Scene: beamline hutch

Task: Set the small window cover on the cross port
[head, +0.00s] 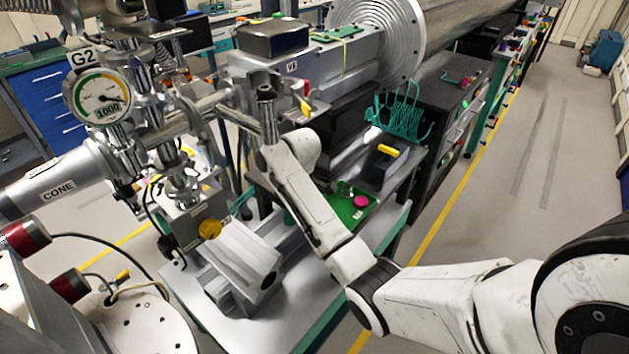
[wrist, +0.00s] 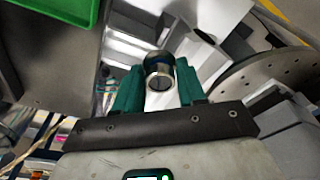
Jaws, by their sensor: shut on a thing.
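In the wrist view my gripper (wrist: 157,88) has its two teal fingers closed on a short, round, metallic piece with a dark end face, which I take as the small window cover (wrist: 159,68). It sits between the fingertips, clear of other surfaces as far as I can tell. In the head view my white arm reaches up and left toward the metal pipework, and its fingers and the cover cannot be made out clearly. A shiny vacuum cross assembly (head: 190,122) stands at the left; which opening is the cross port is unclear.
A green tray (head: 348,214) with a pink item lies on the bench, and also shows in the wrist view (wrist: 62,10). The floor at the right is clear.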

